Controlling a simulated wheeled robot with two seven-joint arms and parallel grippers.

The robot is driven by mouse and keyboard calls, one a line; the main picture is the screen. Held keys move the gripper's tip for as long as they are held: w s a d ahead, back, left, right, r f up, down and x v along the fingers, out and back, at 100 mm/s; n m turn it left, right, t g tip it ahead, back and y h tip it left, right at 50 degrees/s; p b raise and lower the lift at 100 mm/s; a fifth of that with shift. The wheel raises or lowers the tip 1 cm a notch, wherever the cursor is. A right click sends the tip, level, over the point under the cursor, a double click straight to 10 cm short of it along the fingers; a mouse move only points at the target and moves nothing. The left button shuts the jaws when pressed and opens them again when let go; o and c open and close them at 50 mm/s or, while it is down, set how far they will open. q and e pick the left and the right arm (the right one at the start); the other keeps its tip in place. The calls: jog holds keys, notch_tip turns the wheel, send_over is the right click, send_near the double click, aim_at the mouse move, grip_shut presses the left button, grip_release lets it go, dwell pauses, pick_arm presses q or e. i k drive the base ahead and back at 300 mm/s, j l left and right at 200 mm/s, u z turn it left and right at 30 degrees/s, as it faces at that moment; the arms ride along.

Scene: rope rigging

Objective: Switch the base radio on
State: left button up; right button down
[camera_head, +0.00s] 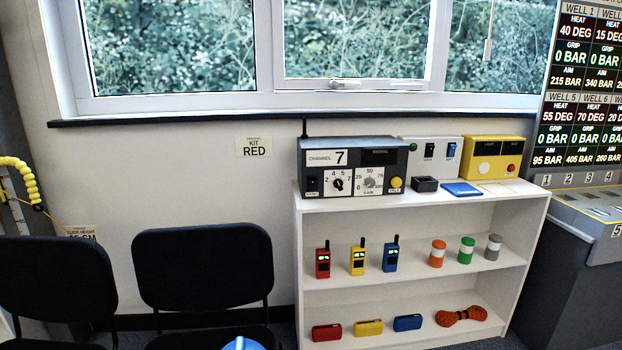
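The base radio (352,166) is a dark grey box with an antenna, standing on the left end of the white shelf unit's top. Its front has a plate reading CHANNEL 7, a black rocker switch (313,184) at the lower left, a channel knob (338,184), a gain knob (370,183) and a yellow button (396,183). Its small display (380,158) looks dark. The switch is too small to tell which way it is set. Neither of my grippers is in view.
Beside the radio are a white switch panel (430,152), a yellow box (492,157) and a blue pad (462,189). The white shelf unit (420,213) holds handheld radios, canisters and a rope coil. Two black chairs (203,265) stand left of it; a grey console (575,260) stands right.

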aim_at(312, 185)
jog(key=i+l+u, duration=0.15)
jog(key=l, duration=0.2)
jog(key=i+l+u, duration=0.25)
jog(key=l, duration=0.45)
jog(key=i+l+u, duration=0.1)
jog(key=l, duration=0.25)
jog(key=i+l+u, duration=0.15)
jog(key=l, duration=0.25)
jog(key=i+l+u, duration=0.1)
jog(key=l, duration=0.3)
jog(key=i, duration=0.05)
